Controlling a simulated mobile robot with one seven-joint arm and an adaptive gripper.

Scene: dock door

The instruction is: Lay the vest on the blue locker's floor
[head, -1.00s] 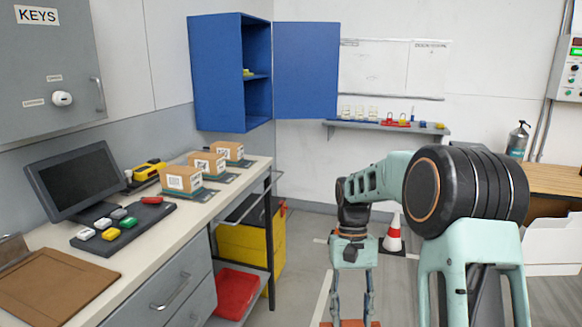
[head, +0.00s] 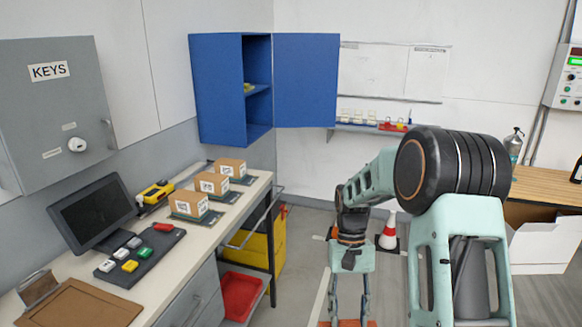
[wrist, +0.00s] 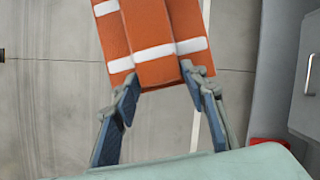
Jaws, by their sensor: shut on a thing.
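The vest (wrist: 152,35) is a folded orange bundle with white stripes, seen in the wrist view. My gripper (wrist: 158,76) is shut on its near end, a finger on each side, and holds it above the floor. In the head view only an orange sliver of the vest (head: 350,323) shows below my gripper (head: 347,314), at the bottom edge. The blue locker (head: 219,92) hangs on the far wall with its door (head: 306,80) swung open to the right. A shelf with a small yellow item divides it. Its floor (head: 258,131) shows only partly. My gripper is apart from it, nearer and lower.
A counter (head: 232,207) runs along the left with several boxes, a monitor (head: 92,214) and a key cabinet (head: 60,110) above. A narrow wall shelf (head: 365,129) sits right of the locker.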

